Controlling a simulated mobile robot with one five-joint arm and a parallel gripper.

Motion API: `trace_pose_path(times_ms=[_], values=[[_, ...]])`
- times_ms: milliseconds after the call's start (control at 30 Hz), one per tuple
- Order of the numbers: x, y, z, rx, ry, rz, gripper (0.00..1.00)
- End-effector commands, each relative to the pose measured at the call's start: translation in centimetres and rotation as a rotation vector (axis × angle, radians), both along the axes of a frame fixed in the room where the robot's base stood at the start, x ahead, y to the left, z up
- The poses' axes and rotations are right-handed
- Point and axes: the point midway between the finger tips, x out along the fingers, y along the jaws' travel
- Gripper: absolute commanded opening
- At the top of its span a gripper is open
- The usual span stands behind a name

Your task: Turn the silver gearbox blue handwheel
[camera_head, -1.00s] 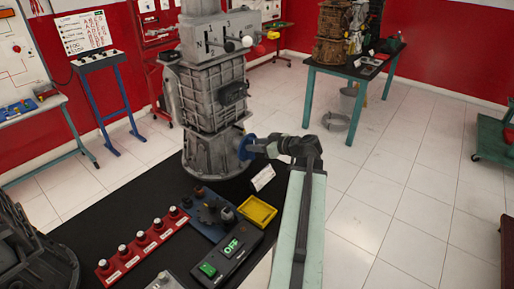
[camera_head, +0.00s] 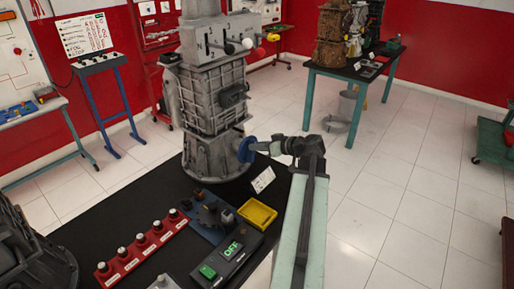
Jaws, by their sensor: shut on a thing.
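The silver gearbox (camera_head: 208,95) stands upright on the black table, a tall grey casting with several knobbed levers near its top. Its blue handwheel (camera_head: 246,149) sticks out from the lower right side. My gripper (camera_head: 257,148) is at the handwheel, coming from the right, and is shut on its rim. The fingertips are small and dark in this view, and the wheel's far side is hidden. My arm reaches up from the bottom of the picture.
On the black table (camera_head: 110,215) are a red strip of knobs (camera_head: 143,247), a yellow tray (camera_head: 257,213), a switch box (camera_head: 228,260) and a white card (camera_head: 263,180). Another dark machine (camera_head: 28,255) is at lower left. Open tiled floor lies to the right.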

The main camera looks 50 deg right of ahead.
Motion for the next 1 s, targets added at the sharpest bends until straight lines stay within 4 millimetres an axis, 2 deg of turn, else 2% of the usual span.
trace_pose_path(times_ms=[500,1000], values=[[0.1,-1.7,-1.3,0.478,0.048,0.003,0.0],[0.1,-2.6,-2.8,0.95,0.09,0.003,0.0]])
